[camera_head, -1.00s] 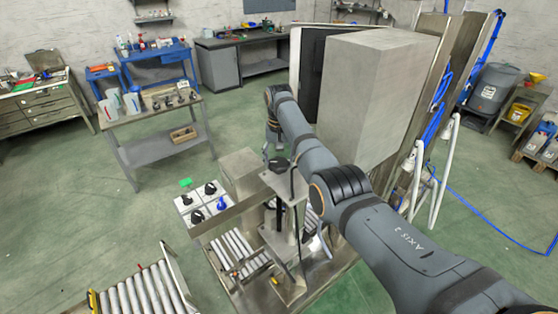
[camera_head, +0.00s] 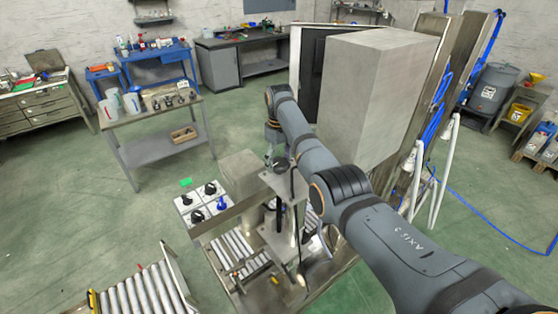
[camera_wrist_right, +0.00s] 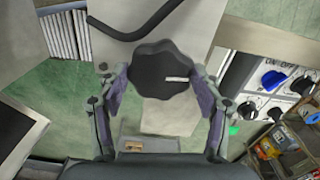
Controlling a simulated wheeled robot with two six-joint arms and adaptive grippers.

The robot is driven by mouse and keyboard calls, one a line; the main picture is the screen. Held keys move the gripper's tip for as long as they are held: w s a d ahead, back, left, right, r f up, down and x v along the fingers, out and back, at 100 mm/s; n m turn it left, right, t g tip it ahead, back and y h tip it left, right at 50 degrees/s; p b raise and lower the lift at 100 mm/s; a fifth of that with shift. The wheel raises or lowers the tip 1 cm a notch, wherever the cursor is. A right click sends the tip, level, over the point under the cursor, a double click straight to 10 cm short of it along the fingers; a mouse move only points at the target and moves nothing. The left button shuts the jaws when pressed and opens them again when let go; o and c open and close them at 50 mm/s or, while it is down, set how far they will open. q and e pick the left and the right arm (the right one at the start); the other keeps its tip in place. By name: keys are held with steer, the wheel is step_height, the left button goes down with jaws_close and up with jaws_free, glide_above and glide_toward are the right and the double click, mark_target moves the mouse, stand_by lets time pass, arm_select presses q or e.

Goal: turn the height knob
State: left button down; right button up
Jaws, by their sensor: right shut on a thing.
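The height knob is a black, lobed knob (camera_wrist_right: 160,68) with a small white mark on top. It sits on a metal plate above the conveyor machine; in the head view the knob (camera_head: 281,167) is small and partly covered by my gripper. My right gripper (camera_wrist_right: 160,92) is shut on the knob, with a finger on each side of it. In the head view my right gripper (camera_head: 278,156) is at the top of the machine's post. My left gripper is in neither view.
A control panel with black knobs and a blue knob (camera_head: 222,203) stands left of the post. A large grey box (camera_head: 370,95) stands behind my right arm. Roller conveyors (camera_head: 235,250) lie below.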

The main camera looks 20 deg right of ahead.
mark_target(279, 162)
steer(key=shift+w+r+n, duration=0.1)
steer(key=shift+r+n, duration=0.05)
steer(key=shift+n, duration=0.25)
steer(key=o, duration=1.1)
steer(key=shift+o, duration=0.2)
step_height(279, 162, up, 12)
steer(key=shift+f, duration=0.2)
